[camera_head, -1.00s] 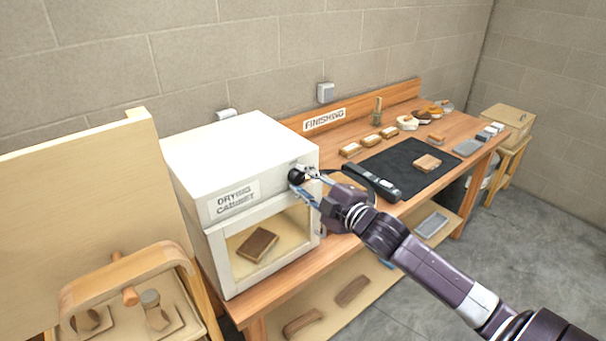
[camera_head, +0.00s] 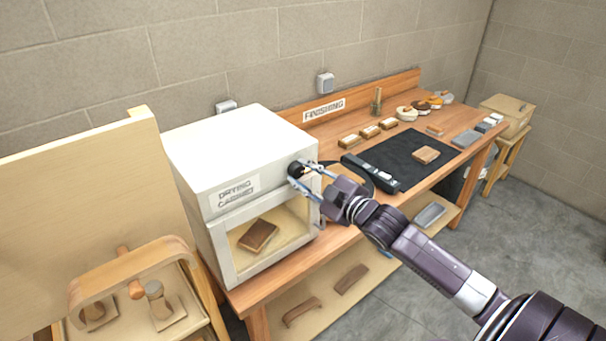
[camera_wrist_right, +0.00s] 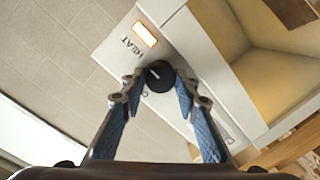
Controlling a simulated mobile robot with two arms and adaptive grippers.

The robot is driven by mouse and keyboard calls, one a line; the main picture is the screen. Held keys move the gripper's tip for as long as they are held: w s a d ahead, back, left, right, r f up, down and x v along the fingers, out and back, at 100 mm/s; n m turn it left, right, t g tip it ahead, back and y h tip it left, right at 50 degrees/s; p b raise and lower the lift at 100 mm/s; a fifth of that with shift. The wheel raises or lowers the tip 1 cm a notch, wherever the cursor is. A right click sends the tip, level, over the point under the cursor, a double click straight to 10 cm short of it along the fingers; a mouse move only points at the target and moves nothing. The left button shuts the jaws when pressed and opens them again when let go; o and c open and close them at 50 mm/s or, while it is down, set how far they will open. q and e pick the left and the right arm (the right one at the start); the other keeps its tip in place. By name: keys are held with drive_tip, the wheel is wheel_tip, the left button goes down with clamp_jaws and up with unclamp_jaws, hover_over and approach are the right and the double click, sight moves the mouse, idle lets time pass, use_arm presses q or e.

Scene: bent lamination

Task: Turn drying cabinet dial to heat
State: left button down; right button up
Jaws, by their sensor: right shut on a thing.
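The white drying cabinet (camera_head: 190,160) stands on the left end of the bench, with its printed label on the front. Its black round dial (camera_head: 295,169) is at the upper right of the front. My right gripper (camera_head: 301,174) is at the dial, its fingers on either side. In the right wrist view the blue-padded fingers are shut on the dial (camera_wrist_right: 160,79). A short pale mark on the dial points up and left, roughly toward the word HEAT (camera_wrist_right: 131,47). A lamp (camera_wrist_right: 145,33) beside that word looks bright with an orange edge. My left gripper is out of view.
A brown block (camera_head: 258,236) sits behind the cabinet's window. The bench (camera_head: 440,180) carries a black mat (camera_head: 400,150), several blocks and tools to the right. A wooden rack (camera_head: 85,290) stands at the lower left. Floor at the lower right is clear.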

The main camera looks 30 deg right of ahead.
drive_tip(key=o, duration=0.9)
drive_tip(key=shift+s+d+r, duration=0.15)
drive_tip(key=shift+s+r, duration=0.05)
drive_tip(key=shift+s, duration=1.8)
drive_tip(key=shift+s+d+r, duration=0.2)
drive_tip(key=shift+s, duration=1.75)
drive_tip(key=shift+s+d+r, duration=0.15)
drive_tip(key=shift+s+r, duration=0.05)
drive_tip(key=shift+s, duration=1.8)
